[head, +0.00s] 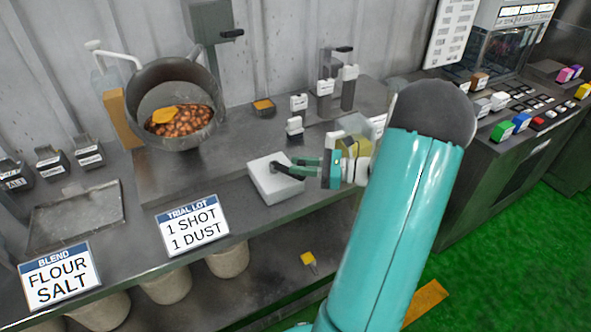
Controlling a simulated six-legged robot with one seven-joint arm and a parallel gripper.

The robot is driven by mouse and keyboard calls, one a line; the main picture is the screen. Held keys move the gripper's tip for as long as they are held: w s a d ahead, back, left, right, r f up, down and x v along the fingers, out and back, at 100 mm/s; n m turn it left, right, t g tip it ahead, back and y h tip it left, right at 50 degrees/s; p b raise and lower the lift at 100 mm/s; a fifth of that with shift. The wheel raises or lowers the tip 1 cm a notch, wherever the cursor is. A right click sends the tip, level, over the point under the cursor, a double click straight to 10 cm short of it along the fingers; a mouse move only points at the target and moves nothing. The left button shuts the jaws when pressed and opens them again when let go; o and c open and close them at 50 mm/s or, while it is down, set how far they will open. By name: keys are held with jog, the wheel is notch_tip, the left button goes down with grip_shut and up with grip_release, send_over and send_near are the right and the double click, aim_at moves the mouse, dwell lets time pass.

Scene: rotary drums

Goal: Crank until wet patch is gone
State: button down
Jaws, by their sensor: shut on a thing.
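A white box (270,190) with a dark lever (287,172) on top sits on the bench, right of the drum. My gripper (291,168) reaches in from the right and is shut at this lever; its fingertips partly hide the hold.
The steel bench (210,170) carries a "TRIAL LOT 1 SHOT 1 DUST" sign (192,224) and a "FLOUR SALT" sign (60,276). Small labelled dispensers (326,85) stand behind my gripper. A yellow scoop-like thing (308,259) lies on the lower shelf. Green floor is free at right.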

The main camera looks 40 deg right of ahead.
jog(key=shift+w+d, duration=0.3)
jog(key=shift+d, duration=0.5)
jog(key=shift+w+d, duration=0.35)
jog(key=shift+d, duration=0.25)
jog(key=shift+w+d, duration=0.3)
jog(key=shift+d, duration=0.25)
jog(key=c, duration=1.3)
grip_release()
jog(key=shift+o, duration=0.2)
jog(key=shift+d, duration=0.1)
jog(key=v, duration=1.3)
jog(key=shift+s, duration=0.3)
jog(key=shift+d, duration=0.1)
